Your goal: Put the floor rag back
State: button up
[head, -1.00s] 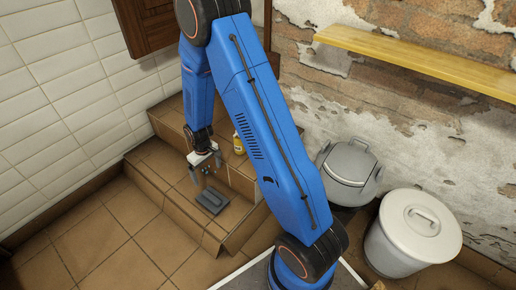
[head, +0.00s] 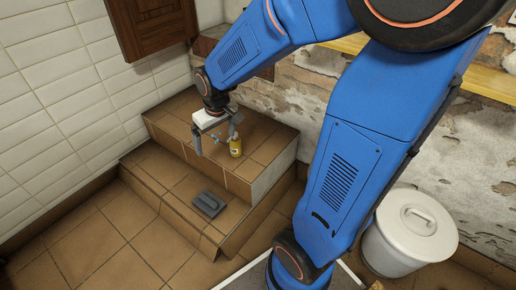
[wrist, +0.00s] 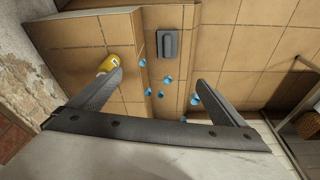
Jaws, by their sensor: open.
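My gripper (head: 214,147) is open above the upper tiled step, its fingers apart and pointing down; both fingers show in the wrist view (wrist: 160,85). I cannot make out a floor rag for certain. Several small light-blue pieces (wrist: 164,78) show between and beyond the fingers in the wrist view; I cannot tell what they are or whether they touch anything. A dark grey flat block with a raised bar (head: 208,204) lies on the lower step, and shows at the top of the wrist view (wrist: 170,44).
A yellow container (head: 235,146) stands on the upper step (head: 262,132), close right of my gripper. A white lidded bin (head: 411,232) stands at the right by the peeling brick wall. A yellow shelf (head: 490,85) runs along that wall. The tiled floor (head: 85,250) at left is clear.

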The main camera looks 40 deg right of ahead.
jog(key=s+d+r+t, duration=0.1)
jog(key=s+r, duration=0.4)
jog(key=s, duration=0.5)
jog(key=s+d+r+m+t, duration=0.1)
jog(key=s+r, duration=0.5)
jog(key=s, duration=0.5)
jog(key=shift+d+m, duration=0.2)
jog(key=shift+m, duration=0.1)
jog(key=shift+s, duration=0.1)
dwell(2.7)
